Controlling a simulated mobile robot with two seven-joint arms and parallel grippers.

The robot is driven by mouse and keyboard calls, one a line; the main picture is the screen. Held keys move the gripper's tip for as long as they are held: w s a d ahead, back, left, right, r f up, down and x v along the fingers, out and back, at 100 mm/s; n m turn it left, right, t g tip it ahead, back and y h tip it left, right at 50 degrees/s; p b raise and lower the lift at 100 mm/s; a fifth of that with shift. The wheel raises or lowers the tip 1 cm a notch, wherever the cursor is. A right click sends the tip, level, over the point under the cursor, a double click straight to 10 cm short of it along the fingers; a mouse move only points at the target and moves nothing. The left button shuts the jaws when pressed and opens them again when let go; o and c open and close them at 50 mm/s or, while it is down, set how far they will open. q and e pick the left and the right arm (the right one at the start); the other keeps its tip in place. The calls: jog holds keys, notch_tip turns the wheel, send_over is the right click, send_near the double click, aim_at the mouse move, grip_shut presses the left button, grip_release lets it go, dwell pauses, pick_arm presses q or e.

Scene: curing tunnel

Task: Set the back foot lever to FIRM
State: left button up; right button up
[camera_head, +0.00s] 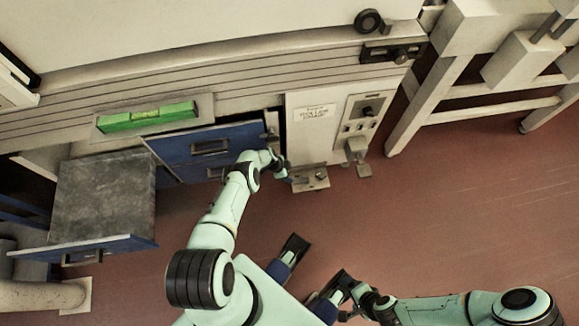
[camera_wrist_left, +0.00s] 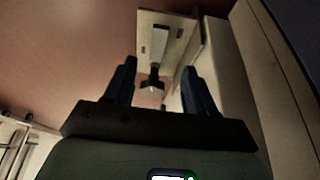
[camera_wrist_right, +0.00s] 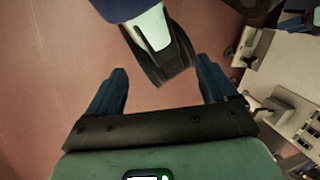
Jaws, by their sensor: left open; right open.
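A pale floor-level plate (camera_head: 311,181) with a slot and a small dark-stemmed lever stands at the foot of the panel cabinet. In the left wrist view the lever (camera_wrist_left: 153,80) rises from the plate's near end and shows between my fingers. My left gripper (camera_head: 286,173) is open right beside this plate; in its wrist view the fingers (camera_wrist_left: 160,85) flank the lever, and I cannot tell if they touch it. FIRM markings are not readable. My right gripper (camera_wrist_right: 163,85) is open and empty, away from the levers.
The panel cabinet (camera_head: 312,140) carries a label and a control plate (camera_head: 361,112). The red floor (camera_head: 450,210) is clear to the right.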

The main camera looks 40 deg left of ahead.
pick_arm(q)
jog(key=p+v, duration=0.2)
jog(key=v, duration=0.1)
jog(key=shift+r, duration=0.3)
pick_arm(e)
jog(key=r, duration=0.1)
jog(key=s, duration=0.1)
jog(key=r, duration=0.1)
jog(key=shift+s+a+r+g, duration=0.25)
jog(key=shift+s+r+g, duration=0.05)
jog(key=shift+s+g, duration=0.1)
pick_arm(q)
jog(key=shift+d, duration=0.1)
